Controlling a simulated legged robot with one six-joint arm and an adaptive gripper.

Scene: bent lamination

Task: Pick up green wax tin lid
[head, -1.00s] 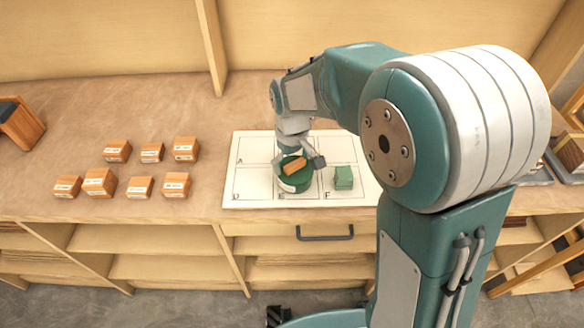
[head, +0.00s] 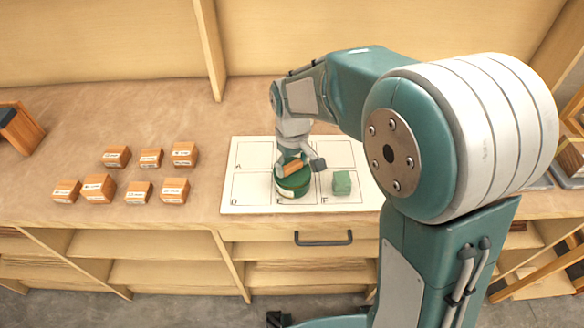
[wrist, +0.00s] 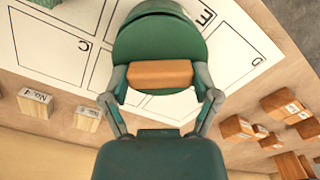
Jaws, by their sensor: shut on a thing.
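The green round wax tin (head: 291,190) stands on the cell marked E of a white lettered board (head: 228,207). Its green lid (wrist: 158,48) has a bar-shaped wooden handle (wrist: 160,74). The handle also shows in the head view (head: 293,169). My gripper (wrist: 161,82) is shut on this handle, with one finger at each end. In the head view my gripper (head: 300,164) is right above the tin. The lid appears to lie on or very near the tin; I cannot tell whether there is a gap.
A green block (head: 342,182) stands on cell F, just right of the tin. Several labelled wooden blocks (head: 140,190) stand in two rows to the left. A drawer handle (head: 323,240) is below the bench edge. The bench between blocks and board is clear.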

